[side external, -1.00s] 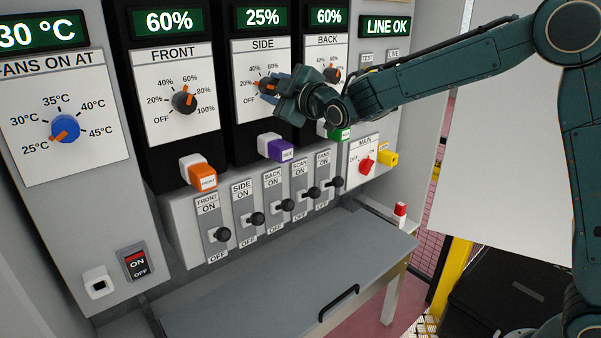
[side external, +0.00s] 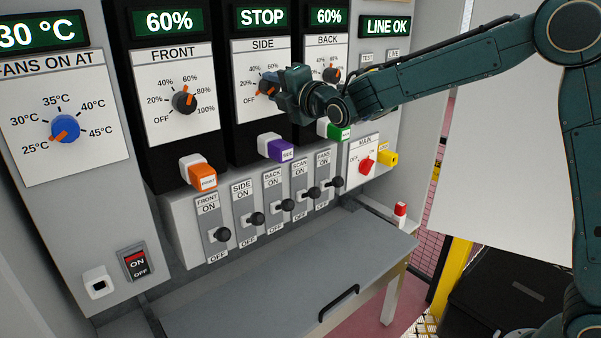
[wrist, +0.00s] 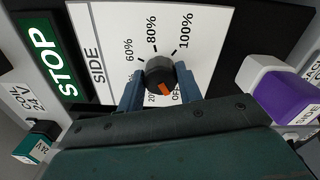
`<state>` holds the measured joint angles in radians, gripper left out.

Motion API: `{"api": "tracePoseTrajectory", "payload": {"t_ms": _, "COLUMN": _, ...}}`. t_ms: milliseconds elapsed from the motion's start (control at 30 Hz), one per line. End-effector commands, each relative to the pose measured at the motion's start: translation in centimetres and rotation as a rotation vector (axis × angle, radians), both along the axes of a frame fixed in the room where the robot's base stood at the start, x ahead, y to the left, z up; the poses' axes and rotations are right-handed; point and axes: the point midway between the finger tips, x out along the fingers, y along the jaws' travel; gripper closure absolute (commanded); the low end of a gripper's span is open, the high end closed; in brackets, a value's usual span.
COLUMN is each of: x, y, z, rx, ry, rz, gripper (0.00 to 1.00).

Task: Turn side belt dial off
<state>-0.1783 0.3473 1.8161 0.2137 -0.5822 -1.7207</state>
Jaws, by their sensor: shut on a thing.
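The side belt dial (side external: 265,88) is a dark round knob with an orange pointer, on the white SIDE panel (side external: 250,108). In the wrist view the dial (wrist: 159,72) sits between the two blue fingers of my gripper (wrist: 157,80), which is shut on it. The orange pointer is turned toward the OFF mark, which is partly hidden by my gripper. The SIDE display (side external: 262,17) reads STOP, and it also shows in the wrist view (wrist: 40,62). In the side view my gripper (side external: 275,86) covers part of the dial and its scale.
The FRONT dial (side external: 184,102) is to the left, and the BACK dial (side external: 331,75) is close on the right, just above my wrist. Purple (side external: 280,149), orange (side external: 203,176) and green (side external: 340,133) blocks stick out below. Several toggle switches (side external: 256,219) line the lower panel.

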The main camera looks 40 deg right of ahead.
Motion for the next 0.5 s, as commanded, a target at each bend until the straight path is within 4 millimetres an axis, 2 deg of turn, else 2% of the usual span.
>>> {"api": "tracePoseTrajectory", "payload": {"t_ms": 200, "x": -0.03, "y": -0.06, "z": -0.14, "rx": -0.078, "ry": 0.005, "rz": -0.001, "gripper": 0.88}}
{"api": "tracePoseTrajectory", "payload": {"t_ms": 500, "x": -0.03, "y": -0.07, "z": -0.14, "rx": -0.099, "ry": 0.005, "rz": -0.002, "gripper": 0.88}}
